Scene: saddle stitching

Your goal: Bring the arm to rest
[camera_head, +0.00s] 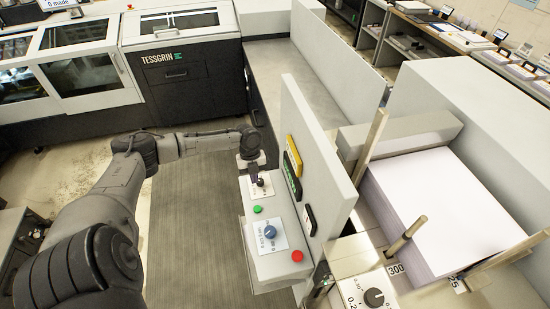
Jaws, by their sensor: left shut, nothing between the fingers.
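My left arm reaches in from the lower left, and my left gripper (256,172) is shut at the far end of the white control panel (262,215). Its tips are close to a small dark knob (260,182) on a white plate; I cannot tell whether they touch it. Nearer on the panel are a green button (257,209), a blue dial (270,231) and a red button (297,255). My right gripper is out of view.
A tall stack of white paper (445,205) stands to the right between upright metal posts (406,236). An upright white panel (315,165) rises beside the controls. The TESSGRIN machine (190,75) is at the back. Grey floor matting (195,240) below the arm is clear.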

